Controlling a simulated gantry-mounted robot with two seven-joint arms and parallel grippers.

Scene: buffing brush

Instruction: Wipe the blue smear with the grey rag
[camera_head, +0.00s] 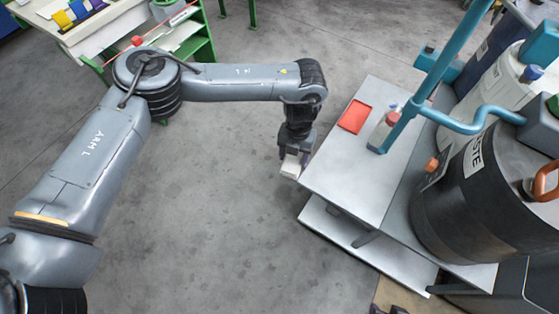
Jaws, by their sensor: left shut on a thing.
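My left gripper (293,157) points down beside the left edge of the light grey table (344,171). It is shut on a small, pale, block-like thing (291,167). This may be the folded grey rag, but it is too small to tell. The held thing is close to the table edge; I cannot tell whether it touches it. I see no blue smear on the visible table top. A dark shape at the bottom edge (389,310) may be the tip of my right gripper; its jaws cannot be made out.
A flat red tray (355,116) and a clear bottle with a red cap (381,132) are on the table. A teal pipe stand (432,85) and a large dark waste drum (470,195) crowd its right side. A green-framed bench (186,42) stands at the back left.

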